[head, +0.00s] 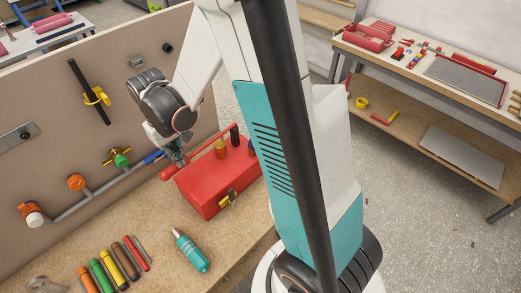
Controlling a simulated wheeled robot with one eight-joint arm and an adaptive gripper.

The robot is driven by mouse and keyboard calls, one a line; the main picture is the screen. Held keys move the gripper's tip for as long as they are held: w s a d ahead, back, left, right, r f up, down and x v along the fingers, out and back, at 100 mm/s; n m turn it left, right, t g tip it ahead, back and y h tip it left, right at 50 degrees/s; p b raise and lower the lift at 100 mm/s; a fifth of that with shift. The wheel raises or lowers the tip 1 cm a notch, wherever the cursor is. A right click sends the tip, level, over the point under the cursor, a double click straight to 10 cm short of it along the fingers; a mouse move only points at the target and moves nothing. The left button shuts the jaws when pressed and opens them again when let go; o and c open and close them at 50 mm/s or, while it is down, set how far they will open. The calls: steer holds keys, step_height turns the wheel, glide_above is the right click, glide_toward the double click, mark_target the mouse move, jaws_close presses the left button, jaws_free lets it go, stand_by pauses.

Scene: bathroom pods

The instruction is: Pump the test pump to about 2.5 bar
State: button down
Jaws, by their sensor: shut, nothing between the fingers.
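The test pump appears to be the red box (212,196) on the wooden bench, with a long red lever (205,150) slanting above it. The lever's thick red end (168,173) points left, past the box. A small yellow and dark fitting (228,198) sits on the box's front. No pressure reading can be made out. My gripper (181,160) points down beside the lever, near its left end, and is shut with nothing held. I cannot tell whether it touches the lever. My own arm hides the area right of the pump.
A pipe (72,209) with orange, green and blue fittings runs along the upright panel (45,130) on the left. A tool table (440,60) stands at the far right.

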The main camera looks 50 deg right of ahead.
step_height(320, 180, up, 12)
steer(key=p, duration=0.7)
steer(key=shift+p, duration=0.3)
stand_by(0.3)
